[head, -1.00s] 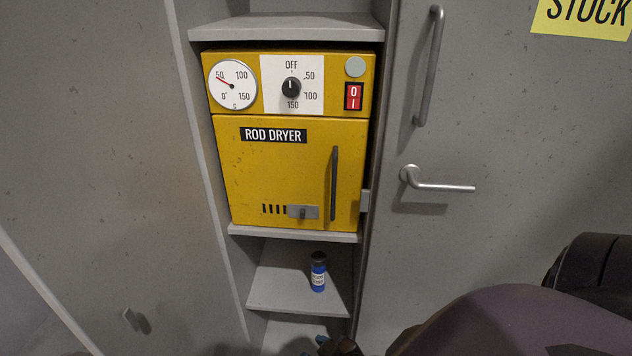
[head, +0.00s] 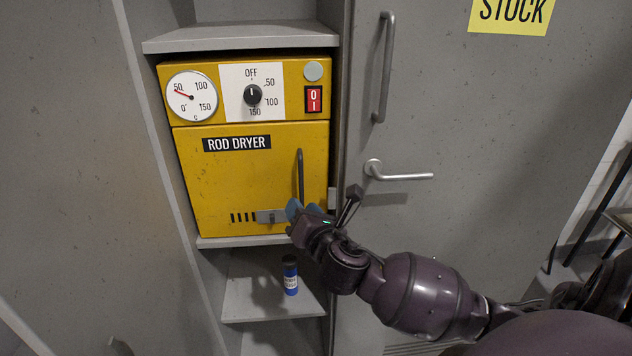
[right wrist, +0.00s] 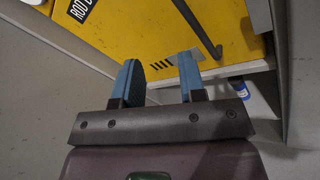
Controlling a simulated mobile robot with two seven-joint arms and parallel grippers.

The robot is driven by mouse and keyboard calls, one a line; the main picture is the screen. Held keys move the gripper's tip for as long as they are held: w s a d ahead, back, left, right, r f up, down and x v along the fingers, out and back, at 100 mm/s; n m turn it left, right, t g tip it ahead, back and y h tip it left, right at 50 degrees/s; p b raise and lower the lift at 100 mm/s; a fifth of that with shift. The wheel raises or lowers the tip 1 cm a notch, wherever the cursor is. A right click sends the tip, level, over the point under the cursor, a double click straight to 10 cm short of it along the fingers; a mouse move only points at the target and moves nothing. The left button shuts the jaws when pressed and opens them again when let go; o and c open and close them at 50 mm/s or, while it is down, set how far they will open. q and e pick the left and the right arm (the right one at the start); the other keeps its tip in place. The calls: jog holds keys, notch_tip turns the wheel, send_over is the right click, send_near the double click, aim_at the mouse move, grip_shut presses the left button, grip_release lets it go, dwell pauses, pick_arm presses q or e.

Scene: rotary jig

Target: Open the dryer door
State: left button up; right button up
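The yellow rod dryer (head: 225,185) sits in a grey shelf bay, and its door is shut. A dark vertical bar handle (head: 300,172) is on the right side of the door; it also shows in the right wrist view (right wrist: 199,28). My right gripper (head: 303,209) is in front of the door's lower right corner, close to the handle's lower end. In the right wrist view its two blue fingers (right wrist: 160,78) stand apart with nothing between them, and the handle is ahead and to the right. Contact with the door cannot be told. My left gripper is not in view.
A grey vent slider (head: 270,216) is low on the door. The grey locker door on the right has a long pull (head: 385,70) and a lever handle (head: 398,174) near my right arm.

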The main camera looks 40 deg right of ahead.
aim_at(302, 182)
jog(key=w+d+n, duration=0.1)
jog(key=w+d, duration=0.1)
jog(key=w, duration=0.1)
jog(key=w+d+n+h, duration=0.1)
jog(key=w+d+n, duration=0.1)
jog(key=w, duration=0.1)
jog(key=w+d+n+h+b, duration=0.1)
jog(key=w+d, duration=0.1)
jog(key=w, duration=0.1)
jog(key=shift+r+n+g, duration=0.25)
jog(key=shift+n+g, duration=0.05)
dwell(0.3)
jog(key=shift+s, duration=0.1)
grip_shut()
